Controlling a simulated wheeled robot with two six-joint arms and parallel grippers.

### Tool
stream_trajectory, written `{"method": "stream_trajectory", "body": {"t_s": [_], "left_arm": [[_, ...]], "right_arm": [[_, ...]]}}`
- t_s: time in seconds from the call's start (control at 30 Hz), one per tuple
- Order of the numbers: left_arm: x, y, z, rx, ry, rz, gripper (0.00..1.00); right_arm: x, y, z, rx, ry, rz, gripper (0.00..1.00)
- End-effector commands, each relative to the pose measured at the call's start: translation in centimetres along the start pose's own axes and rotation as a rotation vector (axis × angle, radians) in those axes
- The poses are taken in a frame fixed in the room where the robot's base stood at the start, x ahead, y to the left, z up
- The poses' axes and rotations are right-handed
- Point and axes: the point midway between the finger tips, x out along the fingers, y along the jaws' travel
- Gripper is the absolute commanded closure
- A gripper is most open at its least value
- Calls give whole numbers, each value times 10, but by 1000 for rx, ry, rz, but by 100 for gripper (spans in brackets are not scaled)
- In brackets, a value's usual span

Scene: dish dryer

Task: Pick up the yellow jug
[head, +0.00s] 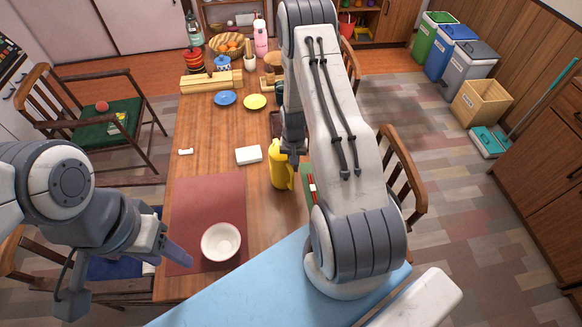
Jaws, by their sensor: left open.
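The yellow jug (281,172) stands upright on the wooden table, just left of my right arm. My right gripper (293,148) is at the jug's top right side, mostly hidden by its own arm. I cannot tell whether its fingers touch the jug or how far apart they are. My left gripper (172,252) is open and empty over the near left side of the table, left of the white bowl and well away from the jug.
A white bowl (221,257) sits on a dark red mat (203,193). A white block (249,155) lies left of the jug. A chair (402,175) stands at the right. The table's middle left is mostly clear.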

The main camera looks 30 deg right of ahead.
Motion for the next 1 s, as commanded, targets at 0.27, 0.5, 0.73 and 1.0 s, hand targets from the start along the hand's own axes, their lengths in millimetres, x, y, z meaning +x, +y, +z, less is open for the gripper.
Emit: {"method": "stream_trajectory", "body": {"t_s": [0.27,0.5,0.73,1.0], "left_arm": [[16,-1,1,1,0,0,48],[29,-2,2,1,0,0,48],[35,-2,2,1,0,0,48],[36,-3,2,1,0,0,48]], "right_arm": [[-40,5,8,1,1,0,100],[-72,30,59,2,3,-1,100],[-96,46,92,0,1,0,100],[-104,52,105,0,0,0,100]]}}
